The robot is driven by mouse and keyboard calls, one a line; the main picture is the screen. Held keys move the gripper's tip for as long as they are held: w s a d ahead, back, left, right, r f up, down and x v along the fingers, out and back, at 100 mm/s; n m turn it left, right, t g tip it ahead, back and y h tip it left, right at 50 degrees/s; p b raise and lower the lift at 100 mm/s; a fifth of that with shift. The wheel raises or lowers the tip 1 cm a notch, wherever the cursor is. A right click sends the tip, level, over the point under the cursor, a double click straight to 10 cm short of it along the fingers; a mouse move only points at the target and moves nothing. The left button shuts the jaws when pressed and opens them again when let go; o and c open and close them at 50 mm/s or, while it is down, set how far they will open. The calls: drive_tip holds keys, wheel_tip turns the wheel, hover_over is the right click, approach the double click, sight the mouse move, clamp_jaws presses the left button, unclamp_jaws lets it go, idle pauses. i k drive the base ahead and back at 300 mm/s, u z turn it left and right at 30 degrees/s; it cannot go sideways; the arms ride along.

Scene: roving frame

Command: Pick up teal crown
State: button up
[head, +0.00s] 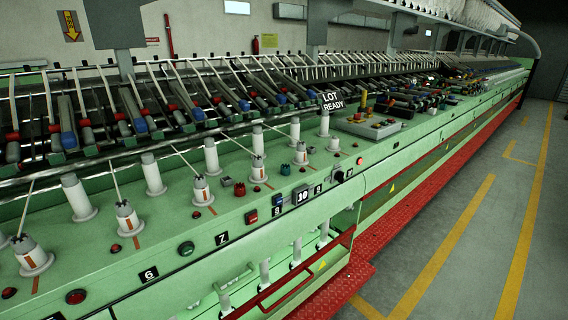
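A small teal piece (285,169), which looks like the crown, stands on the green machine ledge (190,232) near the middle of the head view. It is too small to make out its points clearly. White spindles stand behind it and to its right. My gripper is not in view.
A small red piece (240,188) and a dark grey block (226,181) sit left of the teal piece. The floor (468,225) at right is clear beside the red step (345,285).

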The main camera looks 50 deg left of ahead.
sight(285, 169)
drive_tip(key=u, duration=0.65)
drive_tip(key=i, duration=0.95)
drive_tip(key=u, duration=1.7)
drive_tip(key=i, duration=0.6)
drive_tip(key=u, duration=0.45)
